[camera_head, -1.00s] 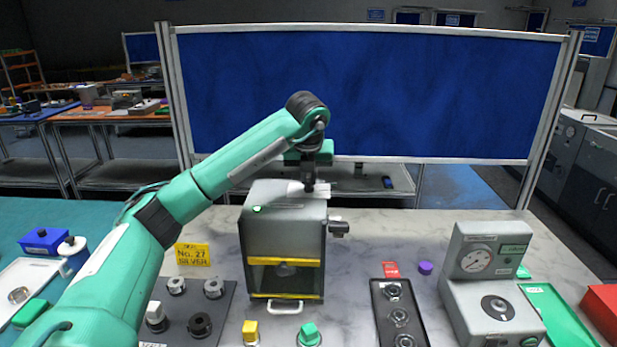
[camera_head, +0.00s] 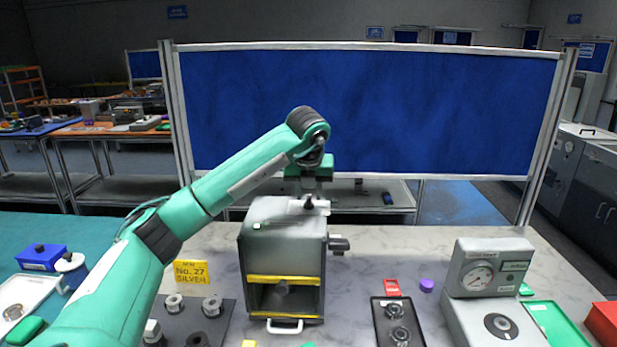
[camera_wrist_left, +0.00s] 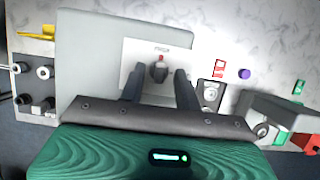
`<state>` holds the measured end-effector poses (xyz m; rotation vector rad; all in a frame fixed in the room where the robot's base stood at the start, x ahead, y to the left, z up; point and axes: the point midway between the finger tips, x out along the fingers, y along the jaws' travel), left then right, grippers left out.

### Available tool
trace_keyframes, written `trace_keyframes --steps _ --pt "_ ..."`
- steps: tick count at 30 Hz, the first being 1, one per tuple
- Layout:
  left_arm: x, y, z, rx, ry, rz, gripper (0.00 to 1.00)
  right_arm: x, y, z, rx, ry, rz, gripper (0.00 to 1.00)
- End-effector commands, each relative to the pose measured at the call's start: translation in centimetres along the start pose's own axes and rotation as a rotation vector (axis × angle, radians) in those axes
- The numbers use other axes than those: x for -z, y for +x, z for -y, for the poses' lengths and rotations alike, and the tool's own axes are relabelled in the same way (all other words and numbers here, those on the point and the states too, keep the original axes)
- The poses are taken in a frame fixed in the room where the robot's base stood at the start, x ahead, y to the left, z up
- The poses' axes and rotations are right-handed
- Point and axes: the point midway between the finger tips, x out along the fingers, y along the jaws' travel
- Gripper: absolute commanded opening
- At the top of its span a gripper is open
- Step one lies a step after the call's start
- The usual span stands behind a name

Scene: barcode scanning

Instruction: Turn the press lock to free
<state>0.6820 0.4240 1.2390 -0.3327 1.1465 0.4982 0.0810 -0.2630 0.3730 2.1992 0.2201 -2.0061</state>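The press (camera_head: 285,240) is a grey box with yellow bars on its open front and a handle below. On its top, the wrist view shows a pale plate (camera_wrist_left: 135,55) with a small dark lock knob (camera_wrist_left: 159,71) and a red mark just beyond it. My left gripper (camera_wrist_left: 160,82) points down over the press top. Its two dark fingers are apart, one on each side of the knob, with visible gaps. In the head view the left gripper (camera_head: 309,203) hides most of the knob. Whether the fingers touch it cannot be told. My right gripper is not in view.
A gauge unit (camera_head: 490,268) stands at the right beside a green tray (camera_head: 562,328). A dark panel with round fittings (camera_head: 396,322) and a purple cap (camera_head: 427,285) lie between. A blue screen stands behind.

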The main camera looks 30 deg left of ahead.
Motion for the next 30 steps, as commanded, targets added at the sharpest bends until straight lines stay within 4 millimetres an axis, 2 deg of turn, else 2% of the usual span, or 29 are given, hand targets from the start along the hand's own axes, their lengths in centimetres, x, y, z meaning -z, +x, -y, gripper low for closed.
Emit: trace_keyframes --steps 7,15,23,30 --pt "0.0 -4.6 0.1 0.004 0.0 0.006 0.33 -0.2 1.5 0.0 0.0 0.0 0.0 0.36" --pt "-0.1 -9.4 0.0 0.002 -0.001 0.006 0.33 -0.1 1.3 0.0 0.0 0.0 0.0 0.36" --pt "-0.1 -12.2 0.0 0.002 -0.001 0.004 0.33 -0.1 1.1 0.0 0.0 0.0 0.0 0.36" --pt "0.0 -13.1 0.0 0.001 -0.001 0.002 0.33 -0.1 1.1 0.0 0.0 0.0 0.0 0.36"
